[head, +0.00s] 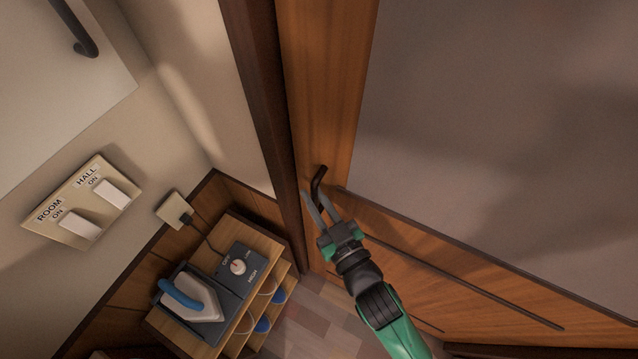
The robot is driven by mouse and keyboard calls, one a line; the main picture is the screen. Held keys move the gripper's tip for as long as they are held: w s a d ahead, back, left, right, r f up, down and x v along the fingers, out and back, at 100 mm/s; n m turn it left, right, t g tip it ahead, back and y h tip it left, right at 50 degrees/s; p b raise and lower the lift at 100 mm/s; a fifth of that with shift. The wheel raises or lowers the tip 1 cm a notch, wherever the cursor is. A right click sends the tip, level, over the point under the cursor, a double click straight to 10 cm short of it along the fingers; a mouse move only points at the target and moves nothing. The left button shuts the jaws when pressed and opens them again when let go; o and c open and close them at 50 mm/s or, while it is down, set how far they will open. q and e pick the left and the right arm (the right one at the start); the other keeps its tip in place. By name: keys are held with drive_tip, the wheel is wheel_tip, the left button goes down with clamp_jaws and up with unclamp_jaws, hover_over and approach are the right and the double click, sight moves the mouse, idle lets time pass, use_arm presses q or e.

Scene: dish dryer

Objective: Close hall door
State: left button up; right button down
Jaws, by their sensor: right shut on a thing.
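The hall door (325,75) is a wooden door with a large grey panel, filling the right half of the head view. Its left edge lies along the dark door frame (262,95); I cannot tell whether a thin gap is left between them. A dark, bent door handle (319,183) sticks out near that edge. My right gripper (318,204) reaches up from the lower right, and its fingers are shut on the handle. The fingertips partly cover the handle's lower part. My left gripper is not in view.
A small wooden shelf (252,235) stands left of the door, with an iron (195,300) and a dial box (245,268) on top. A switch plate (83,203) and a plugged socket (174,210) are on the wall. Some floor (322,318) shows below the door.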

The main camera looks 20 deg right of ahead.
drive_tip(key=shift+s+a+r, duration=0.1)
drive_tip(key=shift+a, duration=0.15)
drive_tip(key=c, duration=1.2)
unclamp_jaws()
drive_tip(key=shift+o, duration=0.6)
drive_tip(key=shift+s+a, duration=0.25)
drive_tip(key=shift+s, duration=0.05)
drive_tip(key=shift+d, duration=0.1)
drive_tip(key=s+d, duration=0.1)
drive_tip(key=s, duration=1)
drive_tip(key=shift+s+d+b, duration=0.25)
drive_tip(key=shift+b, duration=0.15)
